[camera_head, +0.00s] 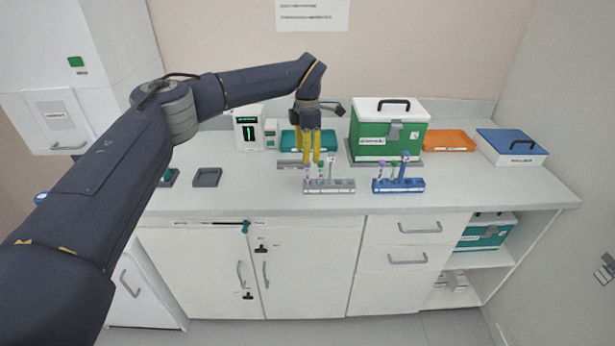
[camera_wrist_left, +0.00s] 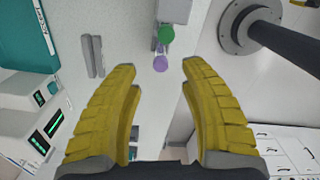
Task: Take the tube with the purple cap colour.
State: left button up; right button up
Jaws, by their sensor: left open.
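A grey rack (camera_head: 328,186) on the counter holds several thin tubes. A purple-capped tube (camera_head: 307,169) stands at its left end, next to a green-capped tube (camera_head: 320,170). My left gripper (camera_head: 315,158), with yellow fingers, is open and points down at the rack, its fingers partly in front of the tubes. In the left wrist view the purple cap (camera_wrist_left: 160,63) lies near the middle, just beyond the gap between the fingertips, with the green cap (camera_wrist_left: 166,34) beside it. Nothing is between the fingers. My right gripper is not in view.

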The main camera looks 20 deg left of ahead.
aim_at(307, 166)
pick_arm(q)
notch_tip(307, 166, down, 5)
jog(key=shift+r, duration=0.1)
dwell(0.3)
jog(key=shift+c, duration=0.5)
grip_shut()
